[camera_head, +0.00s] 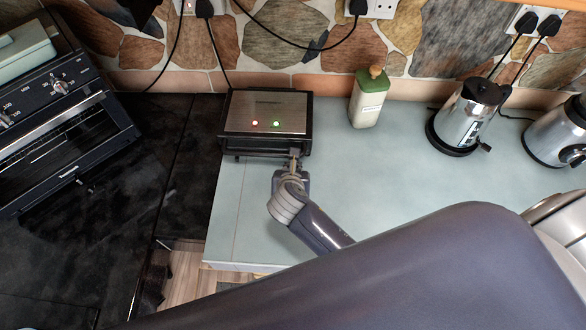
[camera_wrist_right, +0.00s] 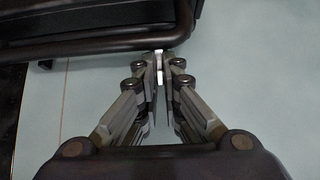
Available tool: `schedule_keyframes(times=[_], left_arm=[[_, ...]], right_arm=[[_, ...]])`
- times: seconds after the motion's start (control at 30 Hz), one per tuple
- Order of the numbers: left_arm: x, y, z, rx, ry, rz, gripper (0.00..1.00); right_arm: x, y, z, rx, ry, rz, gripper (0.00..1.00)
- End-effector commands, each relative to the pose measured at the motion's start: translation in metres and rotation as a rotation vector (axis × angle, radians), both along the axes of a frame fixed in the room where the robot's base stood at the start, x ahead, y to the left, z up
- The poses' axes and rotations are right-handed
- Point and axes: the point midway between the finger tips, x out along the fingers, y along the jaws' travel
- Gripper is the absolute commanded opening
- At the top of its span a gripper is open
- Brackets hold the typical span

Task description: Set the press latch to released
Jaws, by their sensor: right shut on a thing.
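The press (camera_head: 266,112) is a dark, boxy appliance with a steel lid, a red light and a green light. It appears closed at the back of the counter. My right gripper (camera_head: 295,158) is at its front right corner. In the right wrist view, my right gripper's fingertips (camera_wrist_right: 160,62) are closed together at the dark front bar (camera_wrist_right: 105,45) of the press. A small pale piece (camera_wrist_right: 159,66) shows between them and looks like the press latch, though most of it is hidden. My left gripper is not in view.
A green-capped bottle (camera_head: 368,98) stands right of the press, with a kettle (camera_head: 468,115) and another metal appliance (camera_head: 560,130) further right. An oven (camera_head: 62,125) is at the left. The pale counter (camera_head: 395,170) has free room in front of the bottle.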

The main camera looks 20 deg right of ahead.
Motion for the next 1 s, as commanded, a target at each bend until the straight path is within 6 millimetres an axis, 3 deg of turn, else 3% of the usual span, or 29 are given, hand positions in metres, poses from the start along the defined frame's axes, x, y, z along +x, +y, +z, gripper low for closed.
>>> schedule_keyframes(times=[0.03, 0.1, 0.57, 1.0], left_arm=[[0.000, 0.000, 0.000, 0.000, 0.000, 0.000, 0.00], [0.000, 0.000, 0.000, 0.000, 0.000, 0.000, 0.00], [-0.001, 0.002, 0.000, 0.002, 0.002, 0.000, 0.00], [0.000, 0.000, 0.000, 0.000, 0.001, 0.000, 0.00]], right_arm=[[0.001, -0.001, 0.001, -0.002, -0.002, -0.001, 0.13], [0.001, -0.001, 0.001, -0.001, -0.003, 0.000, 0.27], [-0.005, 0.002, 0.006, -0.001, -0.003, 0.000, 0.27], [-0.061, 0.026, 0.064, 0.002, -0.003, 0.000, 0.27]])
